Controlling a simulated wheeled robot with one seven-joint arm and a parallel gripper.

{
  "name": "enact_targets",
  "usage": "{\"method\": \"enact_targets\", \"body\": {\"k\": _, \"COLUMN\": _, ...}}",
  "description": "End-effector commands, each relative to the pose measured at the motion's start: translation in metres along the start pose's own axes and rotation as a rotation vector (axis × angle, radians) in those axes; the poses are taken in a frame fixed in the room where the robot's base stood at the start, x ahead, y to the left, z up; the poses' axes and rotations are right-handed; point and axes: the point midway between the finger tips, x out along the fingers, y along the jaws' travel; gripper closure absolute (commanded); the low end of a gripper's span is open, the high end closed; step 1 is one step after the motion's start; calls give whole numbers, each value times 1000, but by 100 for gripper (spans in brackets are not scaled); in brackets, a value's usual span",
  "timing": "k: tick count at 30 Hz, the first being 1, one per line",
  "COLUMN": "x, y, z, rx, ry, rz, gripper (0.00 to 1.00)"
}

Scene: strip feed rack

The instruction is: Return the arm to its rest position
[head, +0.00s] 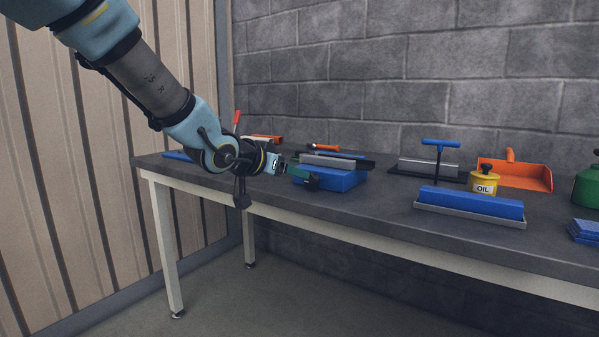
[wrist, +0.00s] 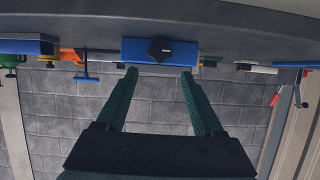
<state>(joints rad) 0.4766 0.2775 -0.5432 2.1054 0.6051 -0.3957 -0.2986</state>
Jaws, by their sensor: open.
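My arm reaches down from the upper left in the head view, out over the bench's left part. My gripper (head: 300,174) has dark green fingers and is close to a blue block (head: 338,179) with a black knob (head: 311,182). In the wrist view, which looks upside down, my gripper (wrist: 159,74) is open with nothing between its fingers. The blue block (wrist: 132,48) and its black knob (wrist: 160,49) lie just beyond the fingertips. I cannot tell whether a fingertip touches the block.
The grey bench (head: 385,212) carries a long blue block in a grey tray (head: 470,219), a yellow oil can (head: 484,184), a blue T-handled tool (head: 440,150), an orange dustpan (head: 515,174) and a green can (head: 588,187). A brick wall stands behind; panelling (head: 60,180) is left.

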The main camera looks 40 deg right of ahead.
Motion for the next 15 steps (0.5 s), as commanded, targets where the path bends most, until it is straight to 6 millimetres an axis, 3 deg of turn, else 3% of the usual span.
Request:
{"method": "enact_targets", "body": {"k": 5, "x": -15, "y": 0, "z": -1, "rx": 0, "ry": 1, "rz": 1, "gripper": 31}}
{"method": "enact_targets", "body": {"k": 15, "x": -16, "y": 1, "z": 0, "rx": 1, "ry": 0, "rz": 1, "gripper": 31}}
